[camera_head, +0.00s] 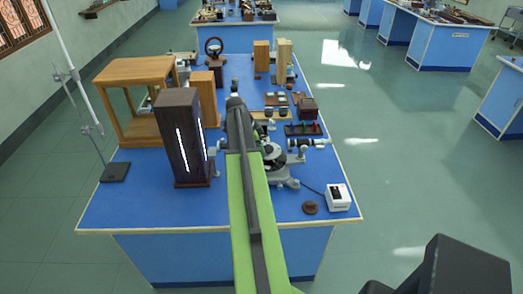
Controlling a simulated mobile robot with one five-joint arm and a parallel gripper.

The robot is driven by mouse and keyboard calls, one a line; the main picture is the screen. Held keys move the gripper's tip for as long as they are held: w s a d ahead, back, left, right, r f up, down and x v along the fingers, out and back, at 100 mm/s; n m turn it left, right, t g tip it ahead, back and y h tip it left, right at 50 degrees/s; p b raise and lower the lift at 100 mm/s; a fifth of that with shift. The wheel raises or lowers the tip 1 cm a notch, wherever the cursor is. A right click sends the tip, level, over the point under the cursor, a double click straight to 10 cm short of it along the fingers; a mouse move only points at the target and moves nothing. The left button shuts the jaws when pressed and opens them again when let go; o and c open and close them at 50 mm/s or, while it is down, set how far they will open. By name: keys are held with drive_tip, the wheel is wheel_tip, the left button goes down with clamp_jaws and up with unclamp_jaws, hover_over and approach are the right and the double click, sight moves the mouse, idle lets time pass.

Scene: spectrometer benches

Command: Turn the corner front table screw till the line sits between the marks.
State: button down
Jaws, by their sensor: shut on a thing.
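The spectrometer (278,158) stands on the blue bench, with a dark round middle and grey base feet. My green and dark grey arm crosses in front of it and hides its left part. The corner front table screw, the line and the marks cannot be made out. My gripper (236,106) is at the far end of the arm, over the spectrometer's back left side. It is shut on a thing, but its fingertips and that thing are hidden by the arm.
A tall dark lamp housing (178,140) with bright slits stands left of my arm. A wooden stand (138,72) is behind it. A white box (338,198) and a brown disc (310,207) lie at the front right.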

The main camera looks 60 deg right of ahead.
drive_tip(key=shift+w+m, duration=0.1)
drive_tip(key=shift+m, duration=0.4)
drive_tip(key=c, duration=1.5)
unclamp_jaws()
drive_tip(key=shift+o, duration=0.2)
drive_tip(key=p+v, duration=1.6)
drive_tip(key=v, duration=0.1)
drive_tip(key=shift+w+r, duration=0.15)
drive_tip(key=shift+w, duration=0.1)
drive_tip(key=shift+d, duration=0.1)
